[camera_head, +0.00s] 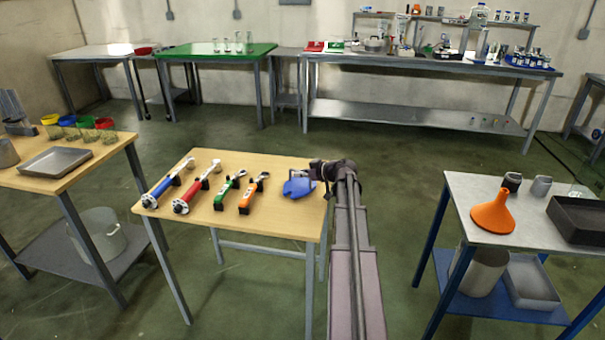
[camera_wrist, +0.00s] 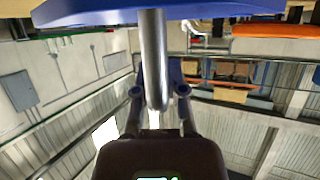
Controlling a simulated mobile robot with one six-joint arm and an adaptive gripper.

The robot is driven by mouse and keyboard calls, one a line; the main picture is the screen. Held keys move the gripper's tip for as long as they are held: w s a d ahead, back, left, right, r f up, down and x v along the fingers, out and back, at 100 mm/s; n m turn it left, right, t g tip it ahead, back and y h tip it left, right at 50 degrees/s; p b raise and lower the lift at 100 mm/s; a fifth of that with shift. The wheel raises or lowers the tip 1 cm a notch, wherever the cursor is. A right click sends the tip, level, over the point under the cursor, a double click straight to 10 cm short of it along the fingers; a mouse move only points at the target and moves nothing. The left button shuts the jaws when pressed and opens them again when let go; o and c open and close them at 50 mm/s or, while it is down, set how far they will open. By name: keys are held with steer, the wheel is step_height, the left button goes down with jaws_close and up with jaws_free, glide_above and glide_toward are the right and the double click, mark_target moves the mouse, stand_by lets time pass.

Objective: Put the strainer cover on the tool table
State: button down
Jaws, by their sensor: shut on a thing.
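The blue strainer cover (camera_head: 298,187) is over the right end of the light wooden tool table (camera_head: 255,226). My gripper (camera_head: 316,172) is just right of the cover, at the end of my arm. In the wrist view the fingers of my gripper (camera_wrist: 160,88) are shut on the cover's grey metal rod (camera_wrist: 153,50). The cover's blue plate (camera_wrist: 240,12) spans the top of that view. I cannot tell whether the cover touches the tabletop. Part of it is hidden behind my gripper.
Tools with blue (camera_head: 160,190), red (camera_head: 192,192), green (camera_head: 229,189) and orange (camera_head: 253,192) handles lie on the table, left of the cover. The front right tabletop is bare. A right-hand table (camera_head: 462,192) holds an orange funnel (camera_head: 493,214).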

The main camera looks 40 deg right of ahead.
steer(key=shift+f, duration=0.35)
steer(key=c, duration=0.7)
jaws_free()
steer(key=p+v, duration=0.4)
steer(key=v, duration=0.8)
stand_by(0.4)
steer(key=shift+s, duration=0.15)
